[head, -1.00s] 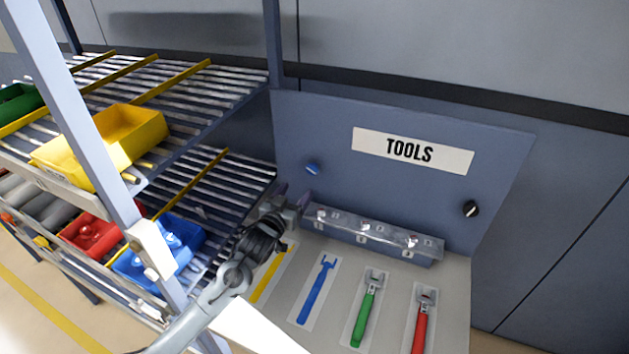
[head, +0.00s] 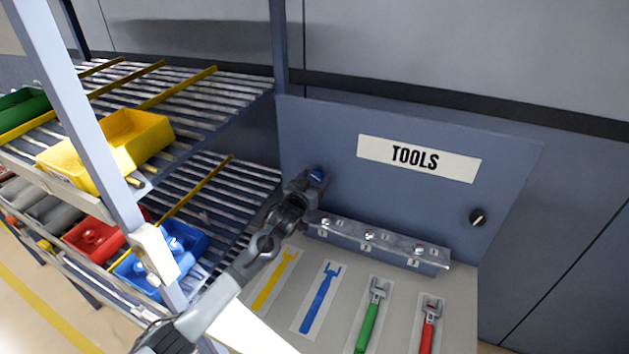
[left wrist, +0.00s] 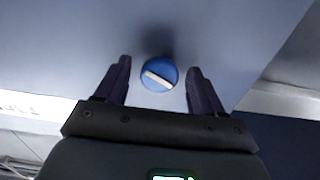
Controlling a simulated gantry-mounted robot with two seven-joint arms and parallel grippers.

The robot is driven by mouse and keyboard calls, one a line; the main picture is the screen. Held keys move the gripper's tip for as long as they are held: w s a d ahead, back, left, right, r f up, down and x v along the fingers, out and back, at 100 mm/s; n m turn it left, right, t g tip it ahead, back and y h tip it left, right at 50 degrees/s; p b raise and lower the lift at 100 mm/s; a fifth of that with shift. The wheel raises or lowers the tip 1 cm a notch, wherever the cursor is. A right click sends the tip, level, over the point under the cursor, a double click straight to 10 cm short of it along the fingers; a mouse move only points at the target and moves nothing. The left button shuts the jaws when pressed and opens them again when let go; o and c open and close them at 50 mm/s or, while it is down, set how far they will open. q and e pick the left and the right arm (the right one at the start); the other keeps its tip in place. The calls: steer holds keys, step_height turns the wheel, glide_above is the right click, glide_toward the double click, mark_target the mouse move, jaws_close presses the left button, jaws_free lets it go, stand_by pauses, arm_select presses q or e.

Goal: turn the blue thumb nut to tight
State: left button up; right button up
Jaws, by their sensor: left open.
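The blue thumb nut (head: 317,174) sits on the upright blue-grey tool panel, left of the TOOLS label. In the left wrist view the nut (left wrist: 159,73) is a round blue knob with a white bar tilted across its face, running down to the right. My left gripper (head: 317,181) is at the nut and partly covers it. In the left wrist view my left gripper (left wrist: 158,75) is open, with one finger on each side of the nut and a gap on both sides. My right gripper is not in view.
A black knob with a white mark (head: 477,217) is on the panel's right. A clear-topped rail (head: 378,243) runs along the panel's foot, below my gripper. A bin rack (head: 215,110) stands left.

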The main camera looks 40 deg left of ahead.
arm_select(q)
steer(key=c, duration=1)
steer(key=shift+c, duration=0.2)
steer(key=shift+m, duration=0.4)
steer(key=m+p, duration=0.2)
steer(key=shift+r+m, duration=0.15)
steer(key=shift+m, duration=0.25)
steer(key=m+p, duration=0.1)
steer(key=m, duration=0.2)
steer(key=shift+m+p, duration=0.3)
steer(key=m+p, duration=0.1)
steer(key=m, duration=0.3)
steer(key=shift+m+p, duration=0.6)
steer(key=shift+m, duration=1.4)
steer(key=shift+a, duration=0.1)
